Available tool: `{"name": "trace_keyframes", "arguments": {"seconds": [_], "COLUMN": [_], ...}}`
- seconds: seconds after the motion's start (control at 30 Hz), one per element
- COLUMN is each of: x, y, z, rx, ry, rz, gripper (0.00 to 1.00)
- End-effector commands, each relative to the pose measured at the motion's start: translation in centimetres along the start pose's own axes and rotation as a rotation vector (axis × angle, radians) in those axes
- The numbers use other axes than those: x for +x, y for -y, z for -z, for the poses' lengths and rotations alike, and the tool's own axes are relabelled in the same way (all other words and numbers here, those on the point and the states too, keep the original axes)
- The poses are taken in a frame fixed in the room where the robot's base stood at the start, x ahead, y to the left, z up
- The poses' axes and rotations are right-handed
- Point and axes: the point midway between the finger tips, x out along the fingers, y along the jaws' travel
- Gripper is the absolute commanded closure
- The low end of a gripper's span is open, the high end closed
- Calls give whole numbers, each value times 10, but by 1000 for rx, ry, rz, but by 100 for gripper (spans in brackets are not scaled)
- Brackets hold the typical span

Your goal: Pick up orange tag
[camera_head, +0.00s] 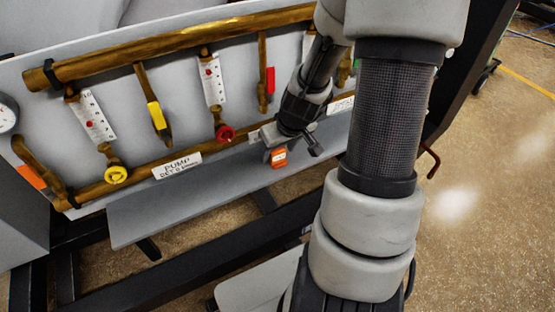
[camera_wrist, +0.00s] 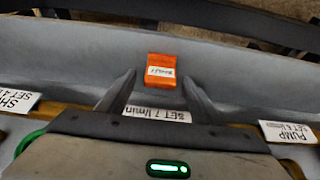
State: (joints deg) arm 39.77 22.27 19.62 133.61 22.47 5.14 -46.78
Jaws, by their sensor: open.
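The orange tag (camera_head: 279,157) is a small block with a white label, resting on the grey ledge below the pipes. In the wrist view the orange tag (camera_wrist: 161,71) lies just beyond and between the fingertips. My gripper (camera_head: 291,150) is at the ledge beside the tag, and in the wrist view my gripper (camera_wrist: 159,80) has its two fingers spread apart. I cannot tell from these views whether either finger touches the tag. Nothing is held.
Behind the ledge (camera_head: 190,195) is a panel with copper pipes (camera_head: 180,45), a yellow valve handle (camera_head: 116,174) and a red knob (camera_head: 225,133). The ledge left of the tag is clear.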

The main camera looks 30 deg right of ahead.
Motion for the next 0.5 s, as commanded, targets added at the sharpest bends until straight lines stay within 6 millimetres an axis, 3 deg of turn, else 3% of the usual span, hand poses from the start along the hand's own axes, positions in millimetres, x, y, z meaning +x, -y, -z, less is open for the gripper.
{"name": "trace_keyframes", "arguments": {"seconds": [0.1, 0.33, 0.5], "x": [9, 9, 9], "y": [0, 0, 0], "z": [0, 0, 0], "rx": [-2, -1, -1], "ry": [1, 0, 0], "rz": [1, -1, -1], "gripper": [41, 42, 71]}}
